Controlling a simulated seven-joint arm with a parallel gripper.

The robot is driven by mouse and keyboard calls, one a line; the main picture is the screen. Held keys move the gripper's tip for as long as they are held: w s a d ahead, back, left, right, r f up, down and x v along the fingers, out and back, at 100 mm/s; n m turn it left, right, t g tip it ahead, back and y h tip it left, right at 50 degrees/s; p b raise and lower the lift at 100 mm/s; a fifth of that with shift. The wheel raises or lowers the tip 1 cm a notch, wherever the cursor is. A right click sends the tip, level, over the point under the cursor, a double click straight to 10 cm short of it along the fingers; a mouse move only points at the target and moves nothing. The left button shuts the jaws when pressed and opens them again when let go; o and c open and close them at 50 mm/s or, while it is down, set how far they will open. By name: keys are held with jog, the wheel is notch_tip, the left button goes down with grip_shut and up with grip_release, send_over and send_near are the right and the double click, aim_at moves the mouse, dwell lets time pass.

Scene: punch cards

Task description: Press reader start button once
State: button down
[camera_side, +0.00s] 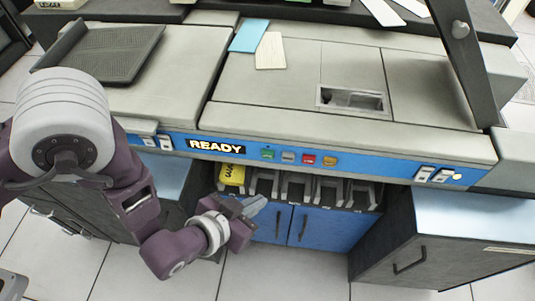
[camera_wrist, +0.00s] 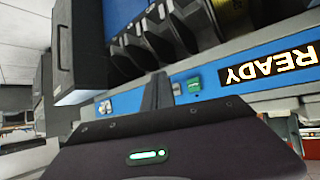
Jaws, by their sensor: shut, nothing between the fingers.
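The blue control strip of the reader (camera_side: 380,170) carries a lit READY sign (camera_side: 217,145). To the right of the sign sit a green button (camera_side: 267,154), a grey button (camera_side: 288,157), a red button (camera_side: 308,159) and an orange button (camera_side: 330,160). Their labels are too small to read. My gripper (camera_side: 262,202) is shut and empty, below the strip and apart from the buttons in the side view. In the wrist view the fingers (camera_wrist: 158,82) point toward the strip, with the green button (camera_wrist: 194,85) just to their right. The fingers hide part of the strip and the other buttons.
Below the strip are several dark card slots (camera_side: 300,187), with a yellow item (camera_side: 232,176) at the left one. Blue cabinet doors (camera_side: 298,226) lie beneath. A blue card (camera_side: 249,35) and a cream card (camera_side: 270,51) lie on top.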

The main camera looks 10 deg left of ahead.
aim_at(268, 155)
jog(key=shift+w, duration=0.15)
jog(key=w, duration=0.8)
jog(key=shift+w, duration=0.3)
dwell(1.7)
jog(key=shift+w, duration=0.4)
